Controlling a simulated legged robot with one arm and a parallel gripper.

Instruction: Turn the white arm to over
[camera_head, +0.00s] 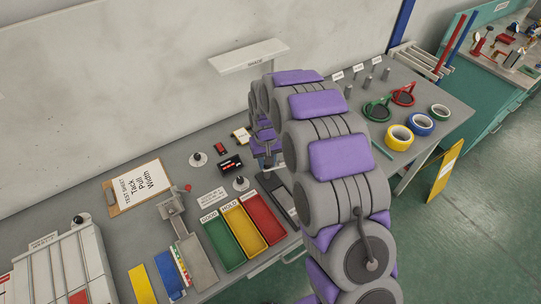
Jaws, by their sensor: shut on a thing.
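My gripper (265,153) is small and partly hidden behind my own large grey and purple arm, near the back middle of the bench. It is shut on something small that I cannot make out. Small blue and pale parts show around its tips. I cannot clearly pick out a white arm there; it may be hidden by my gripper and arm. Two round pale bases with dark knobs stand on the bench, one to the left (198,159) and one nearer (240,184).
Green (224,243), yellow (245,231) and red (264,219) trays lie at the front edge. A clipboard (140,188) and a metal fixture (184,235) lie left. Tape rolls (399,138) stand right. A black device (231,164) sits left of my gripper.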

